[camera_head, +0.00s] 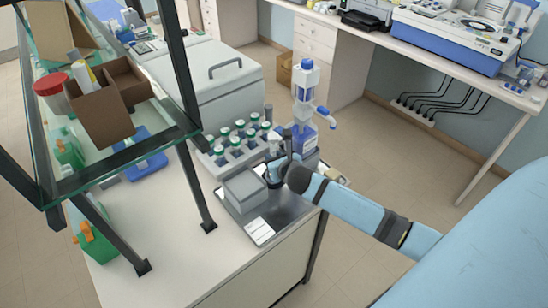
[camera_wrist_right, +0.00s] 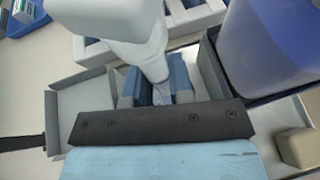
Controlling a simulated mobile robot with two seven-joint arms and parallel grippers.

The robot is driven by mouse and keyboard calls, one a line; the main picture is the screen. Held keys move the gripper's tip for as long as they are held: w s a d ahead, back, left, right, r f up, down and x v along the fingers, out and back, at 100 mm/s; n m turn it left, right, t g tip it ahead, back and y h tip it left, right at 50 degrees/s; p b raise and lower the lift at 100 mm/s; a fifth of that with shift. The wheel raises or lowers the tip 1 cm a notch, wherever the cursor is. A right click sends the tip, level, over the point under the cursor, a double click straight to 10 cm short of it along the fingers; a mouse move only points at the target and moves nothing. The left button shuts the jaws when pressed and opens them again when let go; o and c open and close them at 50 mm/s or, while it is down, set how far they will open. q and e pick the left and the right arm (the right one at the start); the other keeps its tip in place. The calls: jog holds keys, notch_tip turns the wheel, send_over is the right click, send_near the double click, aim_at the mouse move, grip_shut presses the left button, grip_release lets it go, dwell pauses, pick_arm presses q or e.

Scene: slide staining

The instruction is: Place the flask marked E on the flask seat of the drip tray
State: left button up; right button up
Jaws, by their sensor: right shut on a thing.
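My right gripper (camera_head: 276,171) is over the bench end, and its blue fingers also show in the right wrist view (camera_wrist_right: 157,86). They are shut on the narrow neck of a pale flask (camera_wrist_right: 125,22), whose wide body fills the top of that view. In the head view the flask (camera_head: 274,146) is small and partly hidden by the gripper. No letter E is readable on it. A dark grey metal tray (camera_head: 288,211), apparently the drip tray, lies below the gripper. The flask seat cannot be made out. My left gripper is not in view.
A grey box (camera_head: 245,189) stands at the tray's left. A rack (camera_head: 218,158) of several green-capped bottles stands behind. A tall blue-and-white dispenser (camera_head: 304,100) stands close behind the gripper. A glass shelf (camera_head: 120,165) with dark posts stands left. The bench front (camera_head: 165,262) is clear.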

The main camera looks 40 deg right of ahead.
jog(key=o, duration=0.7)
jog(key=shift+f, duration=0.1)
